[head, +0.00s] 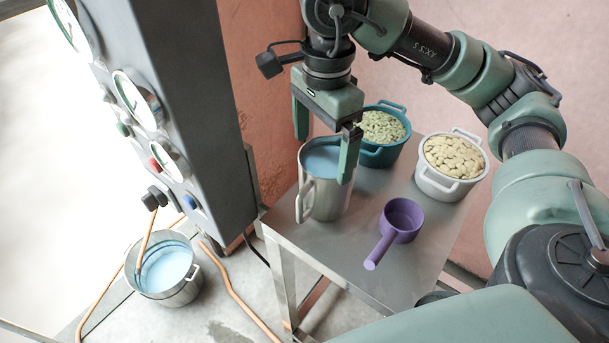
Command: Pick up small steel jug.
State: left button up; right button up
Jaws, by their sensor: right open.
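My right gripper (325,160) is open and points down over the jug. Its right finger crosses in front of the jug's right rim, and its left finger is above and behind the left rim. I cannot tell whether either finger touches the jug. My left gripper is not in view.
A teal pot (392,155) of green beans and a white pot (436,187) of pale beans stand behind and right of the jug on the table (345,245). A purple scoop (403,222) lies in front. A grey gauge panel (190,70) rises at left; a steel pot (180,294) is on the floor.

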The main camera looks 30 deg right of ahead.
aim_at(322, 170)
jog(key=f, duration=0.2)
jog(key=f+p, duration=0.1)
jog(key=f, duration=0.1)
jog(key=f+p, duration=0.1)
jog(key=f, duration=0.1)
jog(key=shift+d+f, duration=0.3)
jog(key=shift+f, duration=0.05)
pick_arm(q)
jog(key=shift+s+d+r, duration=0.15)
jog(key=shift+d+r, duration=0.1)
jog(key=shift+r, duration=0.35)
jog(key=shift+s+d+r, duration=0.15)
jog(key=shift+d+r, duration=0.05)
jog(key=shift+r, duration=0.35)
pick_arm(e)
jog(key=shift+w, duration=0.1)
jog(key=c, duration=1.5)
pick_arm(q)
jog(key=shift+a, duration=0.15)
pick_arm(e)
jog(key=shift+w, duration=0.1)
jog(key=c, duration=0.3)
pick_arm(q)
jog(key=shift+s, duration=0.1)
pick_arm(e)
jog(key=shift+r, duration=0.1)
jog(key=shift+c, duration=0.2)
